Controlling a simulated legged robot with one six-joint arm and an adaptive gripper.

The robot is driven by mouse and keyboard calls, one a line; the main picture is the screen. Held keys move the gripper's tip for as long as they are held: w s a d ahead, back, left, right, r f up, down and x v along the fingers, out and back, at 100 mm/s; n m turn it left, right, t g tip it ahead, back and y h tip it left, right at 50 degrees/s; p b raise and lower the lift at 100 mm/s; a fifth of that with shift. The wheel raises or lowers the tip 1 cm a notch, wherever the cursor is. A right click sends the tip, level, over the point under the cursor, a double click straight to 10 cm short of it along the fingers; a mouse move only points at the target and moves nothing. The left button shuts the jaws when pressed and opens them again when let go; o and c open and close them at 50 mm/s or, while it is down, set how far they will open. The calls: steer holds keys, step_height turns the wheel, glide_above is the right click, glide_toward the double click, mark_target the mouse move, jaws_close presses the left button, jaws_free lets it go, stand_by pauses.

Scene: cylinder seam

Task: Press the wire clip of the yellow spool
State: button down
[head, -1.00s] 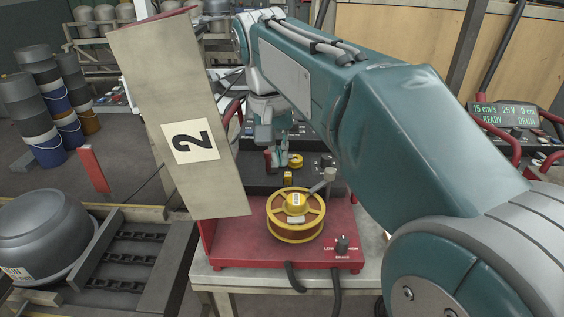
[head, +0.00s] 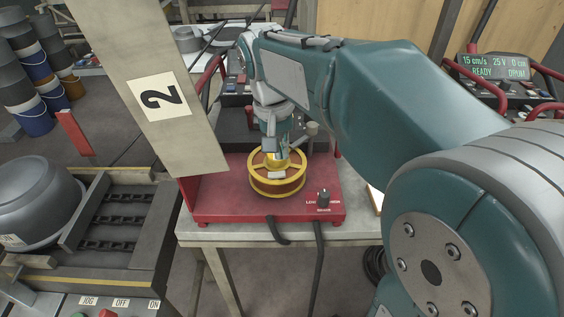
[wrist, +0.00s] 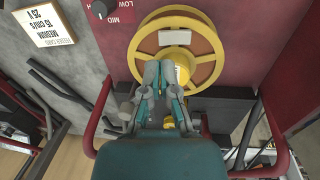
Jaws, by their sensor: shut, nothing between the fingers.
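The yellow spool (head: 277,184) lies on the red machine base in the head view. It also shows at the top of the wrist view (wrist: 214,45), with a pale label on its face and a yellow hub in its middle. My gripper (head: 277,150) points down over the hub in the head view. In the wrist view my gripper (wrist: 160,68) has its fingers together and empty, with the tips at the hub's near left side. I cannot tell whether they touch it. The wire clip is not clearly visible; the fingers cover part of the hub.
The red base (head: 240,207) carries a black knob (head: 323,197) at its front right. A tilted board marked 2 (head: 150,95) stands close on the left. Red rails (wrist: 98,118) flank the machine. A grey drum (head: 35,200) lies at far left.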

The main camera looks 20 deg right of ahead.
mark_target(273, 173)
steer(key=f, duration=0.3)
steer(key=shift+a+f, duration=0.15)
steer(key=shift+a, duration=0.05)
steer(key=shift+a+f, duration=0.25)
steer(key=shift+a, duration=0.05)
steer(key=shift+d, duration=0.35)
steer(key=shift+s+d+f, duration=0.1)
steer(key=shift+d+f, duration=0.05)
steer(key=shift+w+a, duration=0.15)
steer(key=shift+a, duration=0.35)
steer(key=shift+w+a, duration=0.15)
steer(key=shift+a, duration=0.35)
